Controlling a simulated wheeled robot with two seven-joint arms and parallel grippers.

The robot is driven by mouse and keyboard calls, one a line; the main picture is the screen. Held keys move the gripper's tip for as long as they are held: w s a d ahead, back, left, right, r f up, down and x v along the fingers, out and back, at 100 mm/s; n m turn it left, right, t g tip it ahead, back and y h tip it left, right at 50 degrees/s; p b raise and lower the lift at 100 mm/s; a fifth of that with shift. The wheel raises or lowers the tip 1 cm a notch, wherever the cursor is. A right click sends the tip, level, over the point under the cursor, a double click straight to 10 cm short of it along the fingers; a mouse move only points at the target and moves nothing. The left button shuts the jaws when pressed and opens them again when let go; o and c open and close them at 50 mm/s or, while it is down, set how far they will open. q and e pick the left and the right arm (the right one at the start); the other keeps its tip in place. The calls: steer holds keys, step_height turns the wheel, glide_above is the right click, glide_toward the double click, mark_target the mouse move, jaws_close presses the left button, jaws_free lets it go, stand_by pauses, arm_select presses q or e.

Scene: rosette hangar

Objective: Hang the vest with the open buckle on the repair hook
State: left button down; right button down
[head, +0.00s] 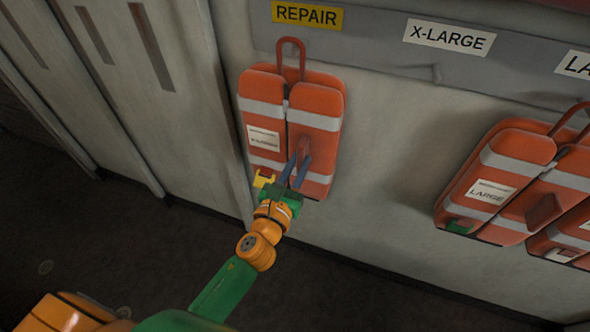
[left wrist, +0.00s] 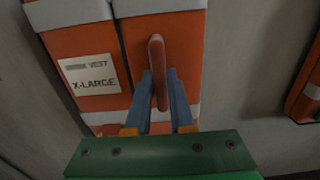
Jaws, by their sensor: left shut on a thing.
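An orange vest (head: 314,121) with pale grey bands is upright against the wall under the yellow REPAIR sign (head: 307,15). Its red loop (head: 291,54) stands up at its top, below the sign; whether the loop sits on a hook cannot be told. In the left wrist view the vest (left wrist: 78,42) carries an X-LARGE label (left wrist: 90,82). My left gripper (head: 302,160) is shut on the red tab (left wrist: 157,72) on the vest's front, with blue fingers on both sides of it. The vest's buckle is not clear, and the repair hook itself cannot be made out. My right gripper is not in view.
A grey rail (head: 390,59) runs along the wall with an X-LARGE sign (head: 450,36). The wall under that sign is bare. A LARGE vest (head: 497,180) with a green buckle (head: 460,226) hangs at the right, beside another vest (head: 569,238). Grey panels stand at the left.

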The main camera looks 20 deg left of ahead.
arm_select(q)
steer(key=shift+w+f+b, duration=0.15)
steer(key=shift+w+b, duration=0.3)
steer(key=shift+w, duration=1.2)
steer(key=shift+w+f, duration=0.15)
steer(key=shift+w, duration=0.15)
steer(key=shift+w+f+b, duration=0.3)
steer(key=shift+f+b, duration=0.2)
steer(key=shift+b, duration=0.05)
steer(key=shift+w+f+b, duration=0.25)
steer(key=shift+f+b, duration=0.2)
steer(key=shift+b, duration=0.1)
